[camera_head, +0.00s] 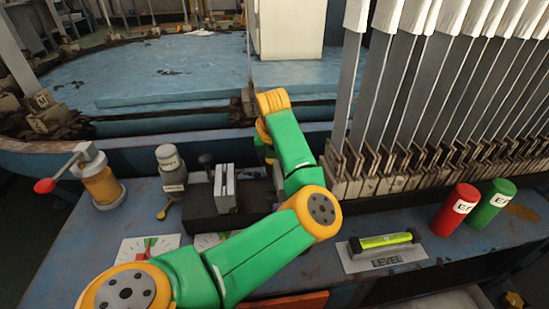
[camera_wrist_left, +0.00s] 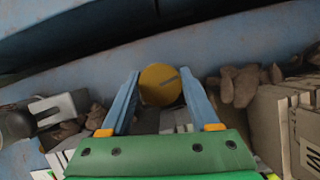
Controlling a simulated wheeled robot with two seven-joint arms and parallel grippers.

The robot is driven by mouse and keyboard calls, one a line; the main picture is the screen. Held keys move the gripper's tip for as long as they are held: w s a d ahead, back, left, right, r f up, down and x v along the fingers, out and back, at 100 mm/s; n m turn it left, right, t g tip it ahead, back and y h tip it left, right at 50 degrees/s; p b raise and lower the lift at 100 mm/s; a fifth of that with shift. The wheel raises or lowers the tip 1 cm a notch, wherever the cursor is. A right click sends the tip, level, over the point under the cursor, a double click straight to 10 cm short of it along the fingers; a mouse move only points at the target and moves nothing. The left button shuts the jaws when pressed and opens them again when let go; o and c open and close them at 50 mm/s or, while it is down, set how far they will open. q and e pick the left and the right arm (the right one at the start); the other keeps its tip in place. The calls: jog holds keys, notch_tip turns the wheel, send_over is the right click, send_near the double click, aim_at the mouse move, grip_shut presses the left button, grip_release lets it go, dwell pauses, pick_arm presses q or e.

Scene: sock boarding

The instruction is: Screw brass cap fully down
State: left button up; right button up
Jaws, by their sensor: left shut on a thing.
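The round brass cap (camera_wrist_left: 158,86) shows face-on in the left wrist view, with a short dark line on its right half. My left gripper (camera_wrist_left: 161,76) has its two blue fingers on either side of the cap and is shut on it. What lies under the cap is hidden by the gripper's green body. In the head view my green and yellow left arm reaches across the bench and hides the cap and the fingertips. My right gripper is in neither view.
An amber pot with a red-knobbed lever (camera_head: 102,187) and a grey bottle (camera_head: 171,166) stand left on the bench. A dark block with upright plates (camera_head: 225,190) sits beside my arm. A level (camera_head: 387,241), red cylinder (camera_head: 455,210) and green cylinder (camera_head: 491,204) are right. Grey boards (camera_head: 415,95) stand behind.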

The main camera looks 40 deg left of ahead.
pick_arm(q)
jog(key=shift+m, duration=0.3)
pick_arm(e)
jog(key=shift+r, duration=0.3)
pick_arm(q)
jog(key=o, duration=1.4)
jog(key=shift+c, duration=0.2)
jog(key=shift+r, duration=0.1)
jog(key=p+v, duration=0.2)
jog(key=v, duration=0.4)
jog(key=shift+s+r, duration=0.1)
jog(key=shift+r, duration=0.15)
jog(key=shift+s+r, duration=0.15)
jog(key=shift+r, duration=0.1)
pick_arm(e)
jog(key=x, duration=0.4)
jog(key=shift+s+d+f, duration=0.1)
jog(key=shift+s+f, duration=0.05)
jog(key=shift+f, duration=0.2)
